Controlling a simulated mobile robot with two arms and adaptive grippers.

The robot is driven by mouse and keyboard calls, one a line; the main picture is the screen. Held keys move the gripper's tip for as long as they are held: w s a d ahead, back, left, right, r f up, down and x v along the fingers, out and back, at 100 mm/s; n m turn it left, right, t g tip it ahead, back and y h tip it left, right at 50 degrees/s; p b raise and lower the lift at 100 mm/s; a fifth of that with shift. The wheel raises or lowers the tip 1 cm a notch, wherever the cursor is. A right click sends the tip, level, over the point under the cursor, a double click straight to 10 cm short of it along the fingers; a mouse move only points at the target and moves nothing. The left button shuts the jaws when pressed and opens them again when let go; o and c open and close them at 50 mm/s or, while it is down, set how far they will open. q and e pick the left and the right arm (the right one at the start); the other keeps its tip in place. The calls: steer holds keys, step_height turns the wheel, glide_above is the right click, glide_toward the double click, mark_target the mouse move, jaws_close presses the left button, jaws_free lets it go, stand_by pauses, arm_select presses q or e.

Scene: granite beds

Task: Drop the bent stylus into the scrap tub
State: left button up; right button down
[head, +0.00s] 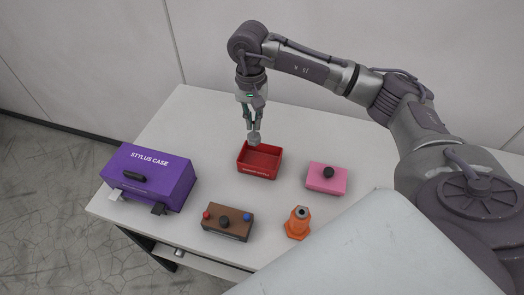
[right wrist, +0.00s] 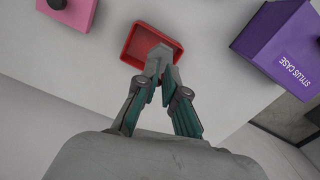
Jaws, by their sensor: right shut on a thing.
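A red open tub (head: 260,172) stands near the middle of the table, with a small white label on its front that I cannot read. The red tub also shows in the right wrist view (right wrist: 136,38). My right gripper (head: 254,132) points down just above the tub's back left part. It is shut on a small grey piece (right wrist: 163,62), taken as the bent stylus; its shape is mostly hidden by the fingers. The piece overlaps the tub in the wrist view. My left gripper is not in view.
A purple stylus case (head: 150,178) stands at the table's left. The table (head: 195,115) behind left is clear.

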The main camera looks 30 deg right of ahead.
steer(key=w+d+f+m+b, duration=0.1)
steer(key=d+f+m+b, duration=0.1)
steer(key=d+f, duration=0.2)
step_height(320, 180, down, 2)
steer(key=shift+d+f+m, duration=0.1)
steer(key=shift+d+m, duration=0.2)
steer(key=shift+d, duration=0.05)
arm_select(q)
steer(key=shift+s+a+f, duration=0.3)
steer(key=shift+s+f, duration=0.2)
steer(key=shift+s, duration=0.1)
arm_select(e)
steer(key=c, duration=1.2)
jaws_free()
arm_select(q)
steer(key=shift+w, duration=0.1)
arm_select(e)
step_height(320, 180, up, 12)
steer(key=shift+w, duration=0.2)
